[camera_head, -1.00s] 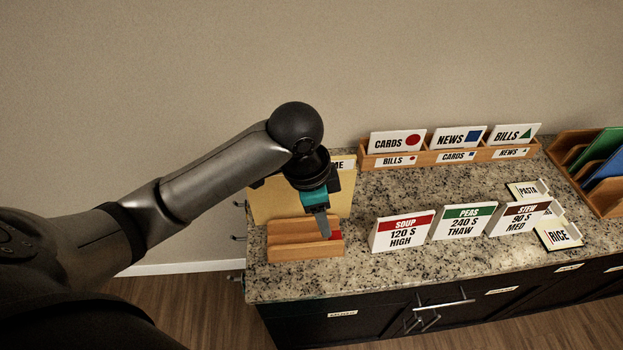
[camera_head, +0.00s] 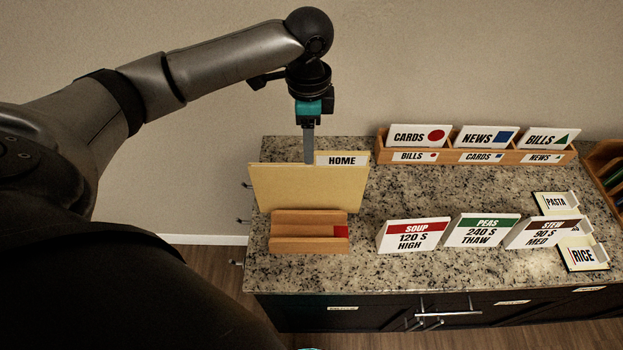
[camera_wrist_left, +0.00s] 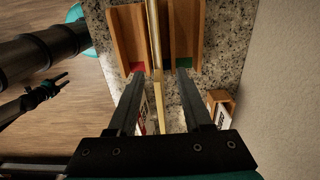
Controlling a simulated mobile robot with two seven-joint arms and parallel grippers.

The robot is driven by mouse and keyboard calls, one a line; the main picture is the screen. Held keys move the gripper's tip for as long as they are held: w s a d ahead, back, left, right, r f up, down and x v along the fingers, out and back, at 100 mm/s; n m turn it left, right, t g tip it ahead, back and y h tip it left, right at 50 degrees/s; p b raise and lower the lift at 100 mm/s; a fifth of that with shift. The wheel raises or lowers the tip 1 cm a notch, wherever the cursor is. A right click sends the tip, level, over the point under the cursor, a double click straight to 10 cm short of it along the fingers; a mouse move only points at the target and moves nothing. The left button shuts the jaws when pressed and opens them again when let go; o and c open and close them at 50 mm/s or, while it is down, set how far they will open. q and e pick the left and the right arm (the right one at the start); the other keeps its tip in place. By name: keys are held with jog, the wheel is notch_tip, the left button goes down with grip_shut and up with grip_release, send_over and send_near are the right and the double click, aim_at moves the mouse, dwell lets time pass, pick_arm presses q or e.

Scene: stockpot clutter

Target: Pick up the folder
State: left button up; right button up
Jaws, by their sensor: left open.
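The folder (camera_head: 295,188) is a tan sheet with a white HOME tab, standing upright in a wooden rack (camera_head: 310,246) at the counter's left end. In the left wrist view the folder (camera_wrist_left: 154,40) shows edge-on as a thin tan strip between two wooden blocks. My left gripper (camera_head: 309,157) points down at the folder's top edge, left of the HOME tab. In the wrist view the left gripper (camera_wrist_left: 159,75) is open, with one finger on each side of the strip and visible gaps. My right gripper (camera_wrist_left: 58,83) appears small at the left of the wrist view.
A wooden sorter (camera_head: 480,157) with CARDS, NEWS and BILLS cards stands at the back. The wall (camera_wrist_left: 285,90) is close behind the folder.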

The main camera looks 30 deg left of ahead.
aim_at(308, 167)
pick_arm(q)
notch_tip(308, 167, down, 3)
jog(key=shift+r, duration=0.1)
jog(key=f, duration=0.4)
jog(key=shift+s+d+f, duration=0.1)
jog(key=shift+s+f, duration=0.05)
jog(key=shift+s, duration=0.1)
jog(key=shift+f, duration=0.55)
grip_shut()
dwell(0.7)
